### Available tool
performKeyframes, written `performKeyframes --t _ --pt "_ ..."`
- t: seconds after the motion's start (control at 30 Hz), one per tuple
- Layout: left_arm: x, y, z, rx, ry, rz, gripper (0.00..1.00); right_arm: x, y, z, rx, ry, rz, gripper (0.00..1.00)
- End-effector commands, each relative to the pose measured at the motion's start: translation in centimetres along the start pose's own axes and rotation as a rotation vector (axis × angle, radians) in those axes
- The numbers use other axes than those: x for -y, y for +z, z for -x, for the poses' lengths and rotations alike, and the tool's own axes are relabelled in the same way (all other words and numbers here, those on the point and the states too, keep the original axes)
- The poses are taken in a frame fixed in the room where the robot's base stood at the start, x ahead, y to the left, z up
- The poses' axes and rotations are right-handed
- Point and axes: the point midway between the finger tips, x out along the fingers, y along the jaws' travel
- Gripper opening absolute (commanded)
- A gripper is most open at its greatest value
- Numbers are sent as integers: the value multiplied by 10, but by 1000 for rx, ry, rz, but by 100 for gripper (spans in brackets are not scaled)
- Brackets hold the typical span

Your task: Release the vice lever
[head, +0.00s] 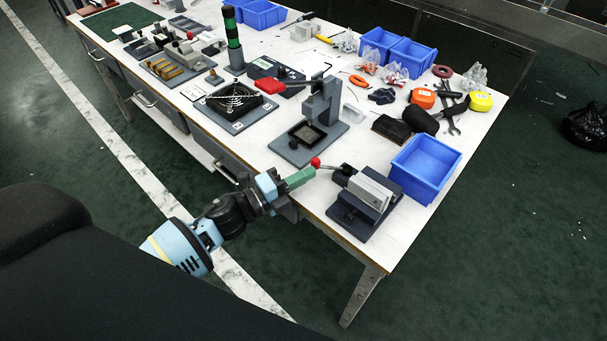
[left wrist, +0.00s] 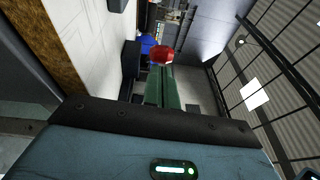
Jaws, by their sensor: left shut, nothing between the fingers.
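The vice (head: 368,194) is a grey block on a dark base at the table's near right corner. Its lever (head: 330,167) reaches left from it and ends in a red ball knob (head: 315,162). My left gripper (head: 311,172) comes in from the left with its green fingers shut and empty. Its tips are right by the knob; I cannot tell whether they touch it. In the left wrist view the red knob (left wrist: 162,54) shows just beyond the tips of my green fingers (left wrist: 163,68). My right gripper is out of view.
A blue bin (head: 425,168) stands just behind the vice. A grey press-like fixture (head: 312,118) stands left of it on the white table. A fan plate (head: 235,102), tools and more blue bins (head: 410,56) lie further back. The floor before the table is clear.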

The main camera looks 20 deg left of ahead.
Motion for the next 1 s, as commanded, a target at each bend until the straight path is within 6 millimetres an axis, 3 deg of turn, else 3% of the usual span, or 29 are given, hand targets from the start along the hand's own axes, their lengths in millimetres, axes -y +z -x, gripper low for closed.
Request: performKeyframes --t 0.3,0.5,1.0 --pt "0 1 0 0 -1 0 0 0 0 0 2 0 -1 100" --pt "-1 14 -4 -1 -1 1 0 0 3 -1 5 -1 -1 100" --pt "-2 14 -2 -1 0 1 0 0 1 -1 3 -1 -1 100"
